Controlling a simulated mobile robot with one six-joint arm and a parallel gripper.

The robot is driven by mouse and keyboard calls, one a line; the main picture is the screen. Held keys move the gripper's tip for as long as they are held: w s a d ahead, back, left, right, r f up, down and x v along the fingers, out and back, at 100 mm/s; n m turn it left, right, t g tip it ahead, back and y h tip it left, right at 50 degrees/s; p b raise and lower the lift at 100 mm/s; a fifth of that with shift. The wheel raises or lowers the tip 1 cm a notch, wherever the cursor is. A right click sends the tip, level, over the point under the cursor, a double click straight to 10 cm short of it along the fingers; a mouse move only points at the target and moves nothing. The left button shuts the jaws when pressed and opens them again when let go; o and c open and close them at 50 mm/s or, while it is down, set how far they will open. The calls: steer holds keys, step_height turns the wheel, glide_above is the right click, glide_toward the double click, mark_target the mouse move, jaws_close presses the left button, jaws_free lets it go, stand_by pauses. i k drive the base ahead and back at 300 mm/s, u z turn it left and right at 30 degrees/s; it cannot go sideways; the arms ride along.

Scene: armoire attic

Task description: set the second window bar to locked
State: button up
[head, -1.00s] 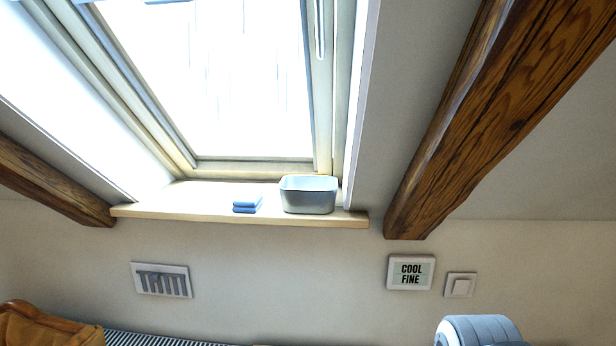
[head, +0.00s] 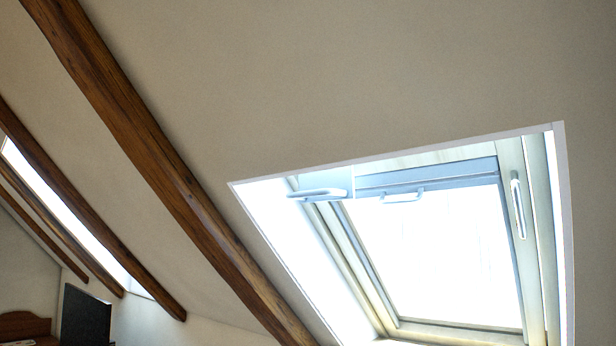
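A skylight window (head: 415,325) with a pale frame is at the lower right of the head view. A short white bar handle (head: 401,197) sits at the blue-grey strip along its top. A longer white bar (head: 318,194) is at the upper left corner, by a pale blue panel. A third white handle (head: 517,205) runs upright on the right frame. A second skylight (head: 62,205) is far left, partly covered by beams; no bar on it can be made out. I cannot tell which is the second window bar or whether any is locked. My gripper is not in view.
Dark wooden beams (head: 160,165) slope across the ceiling left of the near skylight. A dark panel (head: 84,318) and brown furniture (head: 24,326) are at the lower left. The sloped ceiling (head: 380,70) above the skylight is bare.

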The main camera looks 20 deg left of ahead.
mark_target(338, 184)
steer(key=u, duration=0.65)
steer(key=k, duration=1)
steer(key=u, duration=0.4)
steer(key=i, duration=0.85)
steer(key=z, duration=0.05)
steer(key=k, duration=0.5)
steer(key=u, duration=0.55)
steer(key=i, duration=1.15)
steer(key=z, duration=1.05)
